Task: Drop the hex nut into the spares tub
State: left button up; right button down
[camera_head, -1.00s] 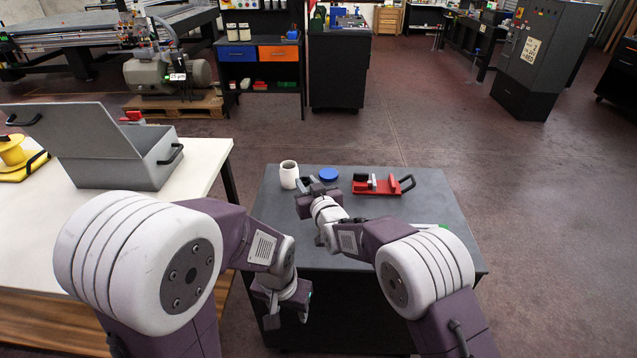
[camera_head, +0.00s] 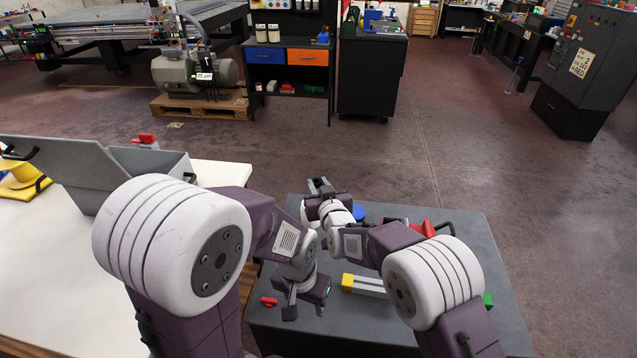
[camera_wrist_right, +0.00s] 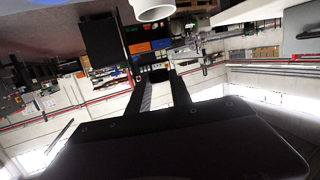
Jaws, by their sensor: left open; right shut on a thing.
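My right gripper (camera_head: 318,187) is above the dark table near a white round tub (camera_head: 311,212), which is partly hidden behind my gripper and wrist. The tub's white rim also shows at the top of the right wrist view (camera_wrist_right: 152,9). The right gripper is shut on a small dark thing (camera_wrist_right: 158,75), which I take to be the hex nut; its shape is unclear there. My left gripper (camera_head: 304,309) is lower, open and empty, over the near left part of the table.
A blue disc (camera_head: 359,211) and a red tool (camera_head: 422,228) lie on the dark table (camera_head: 460,240). A yellow-ended grey bar (camera_head: 362,285) and a small red piece (camera_head: 269,301) lie nearer. An open grey box (camera_head: 165,163) stands on the white table at left.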

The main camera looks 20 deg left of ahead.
pick_arm(q)
jog(key=shift+f+b, duration=0.55)
jog(key=shift+f, duration=0.4)
pick_arm(e)
notch_tip(320, 180, down, 3)
jog(key=shift+r, duration=0.2)
pick_arm(q)
jog(key=shift+r, duration=0.1)
pick_arm(e)
jog(key=c, duration=1.1)
grip_release()
jog(key=shift+s, duration=0.1)
jog(key=v, duration=0.9)
